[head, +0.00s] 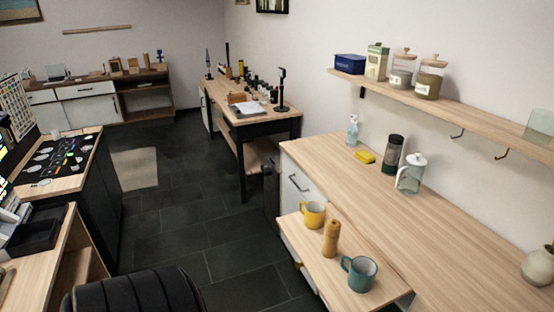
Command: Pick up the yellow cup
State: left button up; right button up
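The yellow cup (313,216) stands upright near the far end of a low wooden surface (312,255), in front of the long counter. Its handle is on its left side. A wooden pepper-mill-like object (331,240) stands just in front of it to the right, close to it. A teal mug (361,275) stands nearer, at the right. Neither of my grippers is in view.
The long counter (425,235) behind holds a glass press (411,174), a dark bottle (392,153), a yellow sponge (365,157) and a spray bottle (352,131). A wall shelf (470,117) hangs above. A black ribbed shape (135,295) fills the bottom left. Dark floor tiles (215,232) are clear.

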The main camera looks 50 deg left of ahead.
aim_at(311, 213)
jog(key=u, duration=1.4)
